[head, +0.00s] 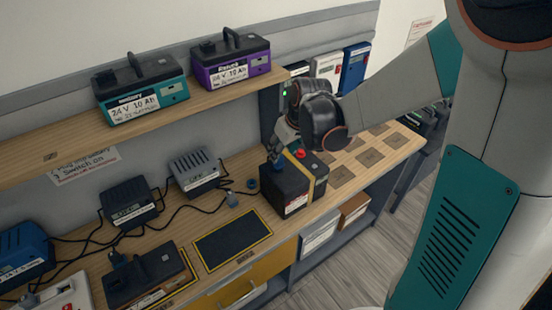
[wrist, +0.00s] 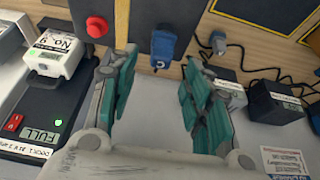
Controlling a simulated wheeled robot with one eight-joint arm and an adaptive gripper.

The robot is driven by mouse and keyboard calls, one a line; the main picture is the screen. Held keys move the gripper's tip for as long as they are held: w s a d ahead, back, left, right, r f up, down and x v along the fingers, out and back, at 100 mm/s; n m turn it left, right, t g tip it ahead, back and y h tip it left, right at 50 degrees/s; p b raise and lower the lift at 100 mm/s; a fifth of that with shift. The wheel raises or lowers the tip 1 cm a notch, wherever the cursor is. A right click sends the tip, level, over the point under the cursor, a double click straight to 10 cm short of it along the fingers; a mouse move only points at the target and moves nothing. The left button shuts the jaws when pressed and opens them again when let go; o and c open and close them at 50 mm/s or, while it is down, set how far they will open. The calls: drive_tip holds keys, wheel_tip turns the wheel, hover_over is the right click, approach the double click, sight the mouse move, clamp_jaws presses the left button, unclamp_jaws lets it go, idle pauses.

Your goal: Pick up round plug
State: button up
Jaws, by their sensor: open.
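A blue plug (head: 277,158) stands on top of the black battery box (head: 284,190), and in the wrist view the blue plug (wrist: 164,45) shows just beyond the fingertips. A grey plug (head: 232,199) lies on the bench left of the box, and the grey plug (wrist: 217,42) also shows in the wrist view with a dark cable. I cannot tell for sure which is the round one. My gripper (head: 281,142) is above the box, close to the blue plug. In the wrist view my gripper (wrist: 161,57) is open and empty, its green-padded fingers apart.
A black mat (head: 232,240) with a yellow border lies in front. Chargers (head: 194,172) with loose cables stand at left. A shelf (head: 52,143) carrying two batteries hangs above.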

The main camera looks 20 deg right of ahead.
sight(279, 162)
drive_tip(key=b+x, duration=0.1)
drive_tip(key=x, duration=0.4)
drive_tip(key=shift+f+b, duration=0.15)
drive_tip(key=shift+b, duration=0.25)
clamp_jaws()
